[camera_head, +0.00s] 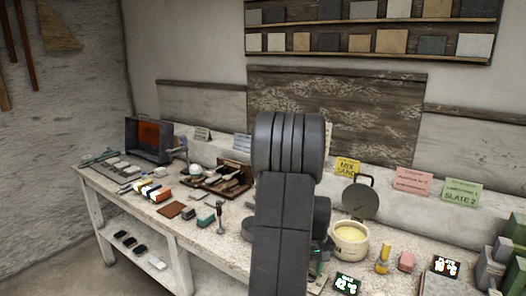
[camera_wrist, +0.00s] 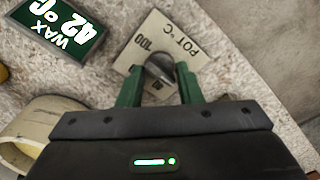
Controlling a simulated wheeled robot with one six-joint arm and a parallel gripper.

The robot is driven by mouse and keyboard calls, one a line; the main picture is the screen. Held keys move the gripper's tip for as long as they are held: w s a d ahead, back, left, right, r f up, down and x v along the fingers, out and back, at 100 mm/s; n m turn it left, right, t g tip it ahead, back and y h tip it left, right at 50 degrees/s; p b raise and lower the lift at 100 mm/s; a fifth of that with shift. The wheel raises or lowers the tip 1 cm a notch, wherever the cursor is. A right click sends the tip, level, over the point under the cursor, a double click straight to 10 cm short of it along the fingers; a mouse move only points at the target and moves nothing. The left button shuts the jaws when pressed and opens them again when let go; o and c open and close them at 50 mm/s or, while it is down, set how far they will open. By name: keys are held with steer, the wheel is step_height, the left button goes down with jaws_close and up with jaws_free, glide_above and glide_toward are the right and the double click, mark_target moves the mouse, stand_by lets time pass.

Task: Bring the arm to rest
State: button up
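My arm rises in the middle of the head view and hides most of my gripper there. In the wrist view my gripper (camera_wrist: 160,78) has its two green fingers apart, one on each side of a dark round knob (camera_wrist: 160,68). I cannot tell whether the fingertips touch the knob. The knob sits on a pale plate marked POT °C and 100 (camera_wrist: 185,33). Nothing is seen lifted by the fingers.
Close by are the wax display reading 42 °C (camera_head: 346,283) and a cream pot (camera_head: 350,251) of pale yellow stuff. A yellow-handled tool (camera_head: 383,259), a pink block (camera_head: 406,261) and another display (camera_head: 445,266) lie to the right. Tools and blocks crowd the bench's left; a wall stands behind.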

steer(key=shift+m, duration=0.4)
step_height(320, 180, up, 7)
steer(key=shift+r, duration=0.1)
